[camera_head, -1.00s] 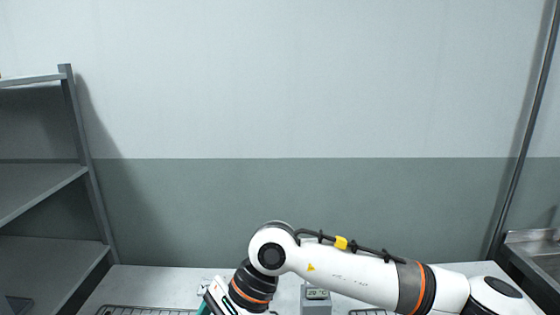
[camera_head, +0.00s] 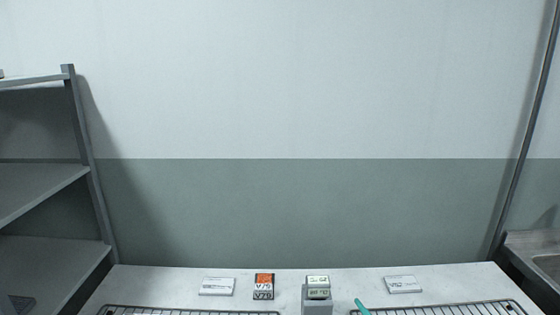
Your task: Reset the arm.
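Neither of my arms nor grippers shows in the head view now. On the light worktop (camera_head: 340,279) stand a small grey device with a display (camera_head: 317,295) and an orange and dark label block (camera_head: 264,287). A teal strip or handle (camera_head: 362,307) shows at the bottom edge, by the right wire rack (camera_head: 440,309). Its lower end is cut off by the frame.
A left wire rack (camera_head: 150,310) lies at the front edge. White label cards stand on the left (camera_head: 216,286) and right (camera_head: 403,284). A grey shelf unit (camera_head: 88,165) is at the left, a metal sink (camera_head: 535,250) at the right.

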